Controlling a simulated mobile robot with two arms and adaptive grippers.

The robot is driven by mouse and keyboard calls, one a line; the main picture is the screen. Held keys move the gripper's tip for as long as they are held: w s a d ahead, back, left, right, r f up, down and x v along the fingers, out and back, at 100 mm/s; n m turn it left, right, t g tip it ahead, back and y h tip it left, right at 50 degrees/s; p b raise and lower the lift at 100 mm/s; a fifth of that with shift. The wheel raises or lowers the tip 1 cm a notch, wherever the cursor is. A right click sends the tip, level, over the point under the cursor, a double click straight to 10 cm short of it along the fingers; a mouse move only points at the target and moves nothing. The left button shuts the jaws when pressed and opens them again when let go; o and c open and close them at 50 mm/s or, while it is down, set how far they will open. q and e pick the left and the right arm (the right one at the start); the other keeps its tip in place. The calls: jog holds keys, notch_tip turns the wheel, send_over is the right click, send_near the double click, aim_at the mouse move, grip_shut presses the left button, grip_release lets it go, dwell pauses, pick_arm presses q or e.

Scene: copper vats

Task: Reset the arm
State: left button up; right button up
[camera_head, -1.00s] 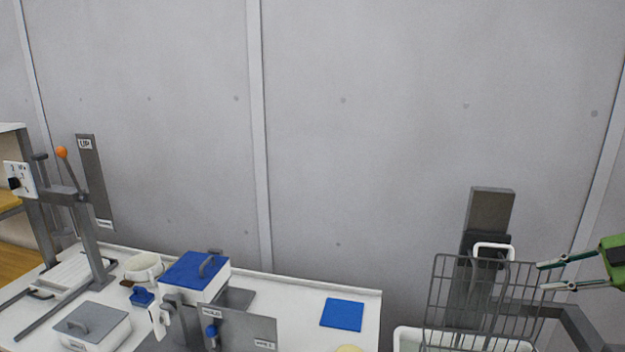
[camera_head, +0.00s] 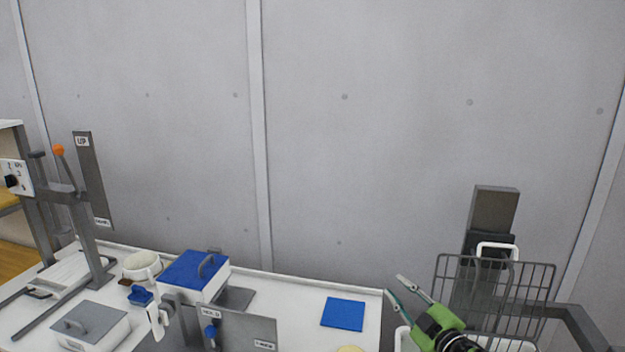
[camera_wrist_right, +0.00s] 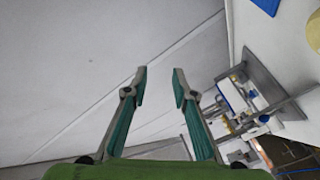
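My right gripper (camera_head: 396,288) is green with grey fingers and teal pads. My left gripper is not in the head view.
A white table (camera_head: 290,305) carries a blue-lidded box (camera_head: 195,270), a grey-lidded box (camera_head: 95,325), a white cup (camera_head: 142,266) and a blue square (camera_head: 343,313). A lever stand with an orange knob (camera_head: 58,149) stands at the left. A white tub is under the basket.

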jog(key=s+f+m+g+h, duration=0.4)
jog(key=s+f, duration=0.3)
jog(key=s, duration=0.4)
jog(key=s+f+m+g+h, duration=0.1)
jog(key=s+f+m+h, duration=0.2)
jog(key=s+f+m, duration=0.55)
jog(key=s+a+f+g, duration=0.1)
jog(key=s+g, duration=0.7)
jog(key=s, duration=1.9)
jog(key=s+f+g+b, duration=0.1)
jog(key=s+f+b, duration=0.15)
jog(key=f, duration=1.45)
jog(key=s+f+b, duration=0.1)
jog(key=f+b, duration=0.3)
jog(key=f, duration=1.4)
jog(key=s+d+f+b, duration=0.1)
jog(key=s+f+b, duration=0.1)
jog(key=s+f, duration=0.6)
jog(key=s+d+f+n+g+b, duration=0.1)
jog(key=s+f+b, duration=0.1)
jog(key=s+f, duration=0.6)
notch_tip(320, 180, down, 3)
jog(key=shift+s+d+f+g+y+b, duration=0.1)
jog(key=shift+s+d+g+y+b, duration=0.2)
jog(key=shift+b, duration=0.1)
